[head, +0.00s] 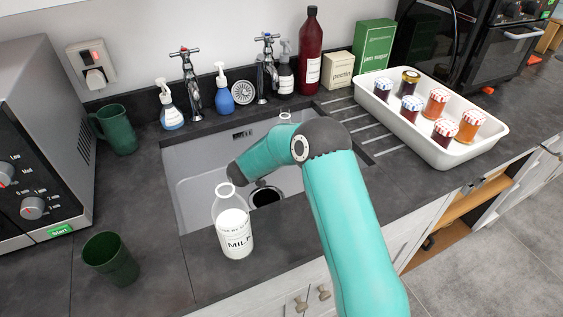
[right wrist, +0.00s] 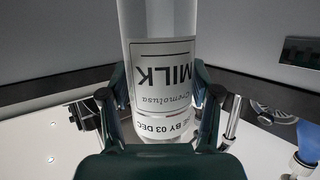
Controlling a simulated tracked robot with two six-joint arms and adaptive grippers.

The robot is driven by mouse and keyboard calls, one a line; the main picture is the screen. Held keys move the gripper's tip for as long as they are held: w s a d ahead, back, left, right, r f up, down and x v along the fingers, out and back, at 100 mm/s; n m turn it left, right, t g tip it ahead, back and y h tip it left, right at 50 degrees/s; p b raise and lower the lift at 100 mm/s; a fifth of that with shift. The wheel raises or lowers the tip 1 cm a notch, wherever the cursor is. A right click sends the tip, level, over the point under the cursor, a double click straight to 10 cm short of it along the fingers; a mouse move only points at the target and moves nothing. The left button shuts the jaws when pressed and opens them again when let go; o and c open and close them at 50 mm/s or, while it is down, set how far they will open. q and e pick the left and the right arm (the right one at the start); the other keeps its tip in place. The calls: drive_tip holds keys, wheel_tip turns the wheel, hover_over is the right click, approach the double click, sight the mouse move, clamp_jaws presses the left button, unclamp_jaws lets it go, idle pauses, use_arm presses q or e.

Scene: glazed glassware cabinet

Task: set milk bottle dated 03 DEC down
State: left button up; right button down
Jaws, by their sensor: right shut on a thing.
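In the right wrist view my right gripper (right wrist: 161,95) is shut on a clear milk bottle (right wrist: 165,62). Its white label reads MILK and 03 DEC, upside down in the picture. In the head view my arm hides the gripper and most of this bottle. A clear rim (head: 285,116) just behind the arm, at the sink's back edge, looks like its top. I cannot tell whether its base touches anything. A second milk bottle (head: 234,226) stands upright on the counter in front of the sink, apart from the gripper. Its date is too small to read. My left gripper is not in view.
The sink (head: 190,194) lies under my arm. Taps (head: 190,80), soap bottles and a red bottle (head: 309,55) line the back. Green mugs (head: 110,257) stand left, near the microwave (head: 42,130). A white tray (head: 440,154) of jam jars stands right of a ribbed drainer (head: 362,127).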

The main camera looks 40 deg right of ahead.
drive_tip(key=shift+s+f, duration=0.1)
drive_tip(key=shift+f, duration=2.95)
drive_tip(key=shift+c, duration=1.2)
unclamp_jaws()
drive_tip(key=shift+f, duration=0.15)
drive_tip(key=v, duration=0.7)
drive_tip(key=shift+a+b, duration=0.3)
drive_tip(key=shift+s, duration=0.1)
